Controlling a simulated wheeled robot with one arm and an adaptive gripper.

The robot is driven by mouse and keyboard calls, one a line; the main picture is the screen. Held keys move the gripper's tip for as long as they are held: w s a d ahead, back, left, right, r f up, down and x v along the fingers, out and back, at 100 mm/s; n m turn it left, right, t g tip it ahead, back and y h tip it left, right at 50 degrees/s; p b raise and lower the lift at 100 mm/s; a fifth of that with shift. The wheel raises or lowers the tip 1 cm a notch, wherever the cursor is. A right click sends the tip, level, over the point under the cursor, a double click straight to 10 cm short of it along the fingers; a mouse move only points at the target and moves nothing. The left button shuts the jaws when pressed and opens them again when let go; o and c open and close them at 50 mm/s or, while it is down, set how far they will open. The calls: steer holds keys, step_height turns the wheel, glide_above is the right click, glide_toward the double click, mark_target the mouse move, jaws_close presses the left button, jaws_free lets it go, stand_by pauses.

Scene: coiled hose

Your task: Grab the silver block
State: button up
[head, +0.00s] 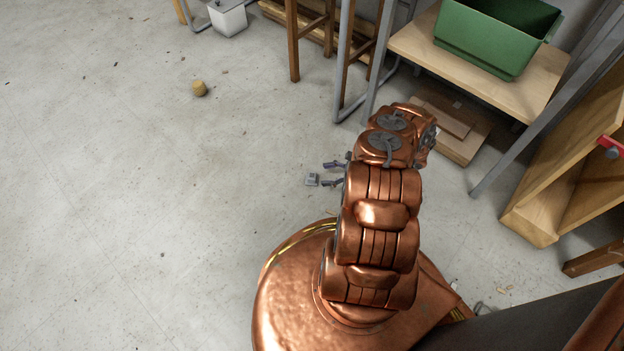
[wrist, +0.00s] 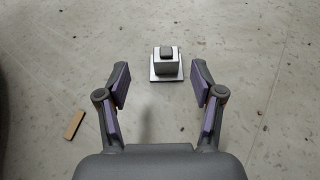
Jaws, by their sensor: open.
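The silver block (wrist: 167,65) stands on the concrete floor in the wrist view, with a wider base plate and a small dark knob on top. It lies ahead of my open gripper (wrist: 163,77), roughly centred between the two purple-padded fingers and just beyond or near their tips. In the head view the silver block (head: 312,180) is a small grey shape just left of the fingertips of my gripper (head: 326,174). Nothing is held. I cannot tell the exact gap between fingers and block.
A small tan strip (wrist: 74,124) lies on the floor left of my gripper. A yellowish round piece (head: 199,88) lies farther off. A green bin (head: 487,62) stands on a low wooden shelf (head: 412,42) at the upper right. The floor to the left is mostly clear.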

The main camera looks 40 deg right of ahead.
mark_target(311, 175)
steer(key=b+x, duration=0.1)
steer(key=x, duration=0.1)
steer(key=b+x, duration=0.1)
steer(key=x, duration=0.1)
steer(key=b+x, duration=0.1)
steer(key=x, duration=0.1)
steer(key=shift+w+d+f, duration=0.25)
steer(key=shift+d+f, duration=0.05)
steer(key=shift+d, duration=0.05)
steer(key=shift+w+a+f, duration=0.1)
steer(key=shift+w+a, duration=0.15)
steer(key=shift+a, duration=0.05)
jaws_close()
